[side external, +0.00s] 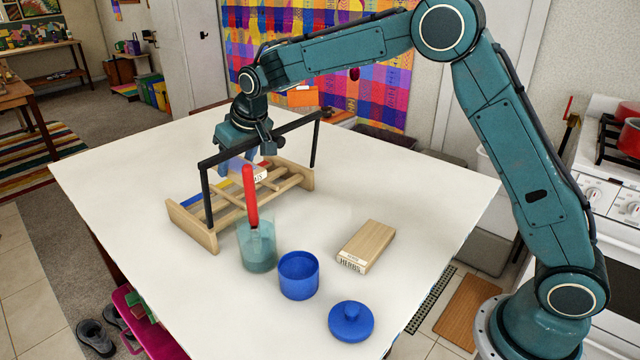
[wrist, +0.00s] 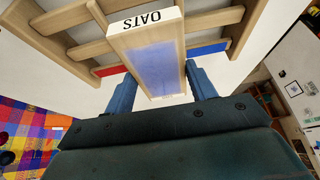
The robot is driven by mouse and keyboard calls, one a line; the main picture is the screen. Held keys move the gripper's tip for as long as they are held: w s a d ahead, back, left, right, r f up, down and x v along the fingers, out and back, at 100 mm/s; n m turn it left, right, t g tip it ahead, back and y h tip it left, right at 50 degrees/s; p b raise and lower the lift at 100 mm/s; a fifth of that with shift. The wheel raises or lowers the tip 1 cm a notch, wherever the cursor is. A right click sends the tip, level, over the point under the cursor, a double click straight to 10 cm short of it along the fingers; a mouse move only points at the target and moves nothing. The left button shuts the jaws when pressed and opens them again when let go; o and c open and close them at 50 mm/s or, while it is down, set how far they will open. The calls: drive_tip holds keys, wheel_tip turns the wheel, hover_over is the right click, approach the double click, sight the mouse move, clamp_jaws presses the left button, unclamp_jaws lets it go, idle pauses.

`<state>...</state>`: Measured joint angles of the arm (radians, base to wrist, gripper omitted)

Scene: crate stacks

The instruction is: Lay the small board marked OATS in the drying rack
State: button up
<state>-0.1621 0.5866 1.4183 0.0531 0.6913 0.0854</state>
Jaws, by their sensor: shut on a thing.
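The OATS board (wrist: 152,62) is a small wooden block with a bluish panel on its face and a white end label. My gripper (wrist: 161,88) is shut on it, one finger at each side. In the side view the board (side external: 258,176) is partly hidden by a black bar and my gripper (side external: 250,158). The drying rack (side external: 193,226) is a low wooden frame with rails and coloured strips. Its rails (wrist: 75,18) show behind the board in the wrist view. The board is over the rack; I cannot tell if it touches the rails.
A black bar (side external: 265,137) on two posts spans above the rack, close to my gripper. In front stand a glass (side external: 258,250) with a red-handled tool, a blue pot (side external: 299,277), a blue lid (side external: 351,321) and a HERBS board (side external: 367,245). The table's left side is clear.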

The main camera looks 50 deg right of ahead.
drive_tip(key=shift+g, duration=0.4)
drive_tip(key=shift+s+d+f, duration=0.1)
drive_tip(key=shift+d+f, duration=0.2)
drive_tip(key=shift+f, duration=0.4)
drive_tip(key=shift+s+d+f, duration=0.15)
drive_tip(key=shift+d+f, duration=0.15)
drive_tip(key=shift+f, duration=0.45)
drive_tip(key=shift+s+d+f, duration=0.1)
drive_tip(key=shift+d+f, duration=0.2)
drive_tip(key=shift+f, duration=0.4)
drive_tip(key=shift+w, duration=0.1)
drive_tip(key=o, duration=1.1)
drive_tip(key=shift+f, duration=0.1)
drive_tip(key=shift+a+r, duration=0.2)
drive_tip(key=shift+r, duration=4.1)
